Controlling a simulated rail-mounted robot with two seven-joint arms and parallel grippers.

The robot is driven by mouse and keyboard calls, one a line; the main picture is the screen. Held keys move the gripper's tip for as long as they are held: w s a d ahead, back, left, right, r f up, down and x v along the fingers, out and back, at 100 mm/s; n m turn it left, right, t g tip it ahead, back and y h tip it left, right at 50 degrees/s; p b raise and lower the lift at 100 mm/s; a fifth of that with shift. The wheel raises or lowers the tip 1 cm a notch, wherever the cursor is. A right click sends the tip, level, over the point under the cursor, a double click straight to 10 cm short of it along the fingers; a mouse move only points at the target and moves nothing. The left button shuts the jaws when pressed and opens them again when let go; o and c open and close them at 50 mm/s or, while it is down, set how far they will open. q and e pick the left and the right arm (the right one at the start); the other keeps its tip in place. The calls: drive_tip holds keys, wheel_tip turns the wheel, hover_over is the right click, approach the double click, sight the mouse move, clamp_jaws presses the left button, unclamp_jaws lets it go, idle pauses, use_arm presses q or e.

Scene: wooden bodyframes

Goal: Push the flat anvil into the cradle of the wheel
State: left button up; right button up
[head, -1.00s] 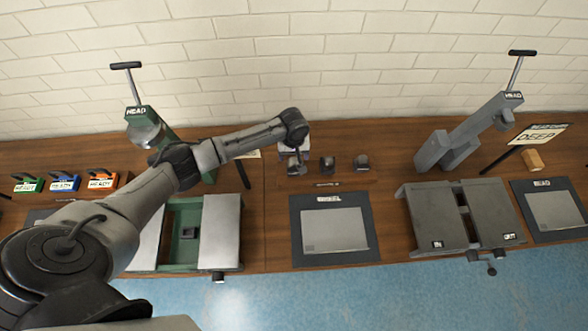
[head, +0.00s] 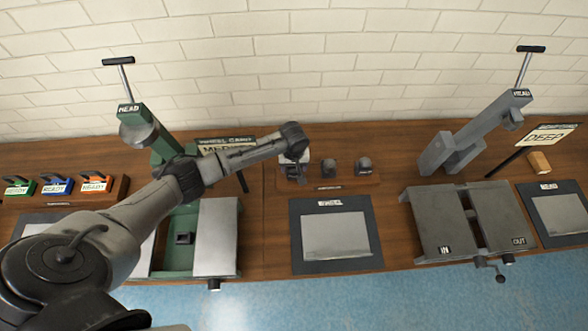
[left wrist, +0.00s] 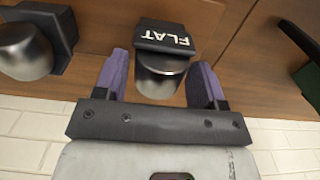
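The flat anvil (left wrist: 163,72) is a dark block labelled FLAT with a shiny rounded metal part. It stands at the left end of a row of anvils on the bench. My left gripper (left wrist: 162,85) is open, with one purple finger on each side of the anvil and small gaps showing. In the head view the left gripper (head: 294,172) is low at that anvil and partly hides it. The green wheel (head: 150,135) stands left of it, partly behind my arm. A small dark socket-like block (head: 184,238), perhaps the cradle, sits in its green base. My right gripper is out of view.
Two more anvils (head: 330,168) (head: 364,166) stand close to the right. A wheel card (head: 226,144) reads something like MEDIUM. A grey wheel (head: 470,135) with its base (head: 440,220) is at the right. A grey panel on a dark mat (head: 297,240) lies in front.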

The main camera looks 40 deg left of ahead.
use_arm(q)
drive_tip(key=c, duration=0.7)
drive_tip(key=shift+c, duration=0.2)
drive_tip(key=shift+r, duration=0.15)
drive_tip(key=shift+r+p, duration=0.4)
drive_tip(key=shift+p, duration=0.4)
drive_tip(key=shift+r, duration=0.1)
idle(0.4)
drive_tip(key=shift+r+p, duration=0.15)
drive_tip(key=shift+p, duration=0.25)
drive_tip(key=shift+r+p, duration=1.35)
drive_tip(key=shift+p, duration=0.55)
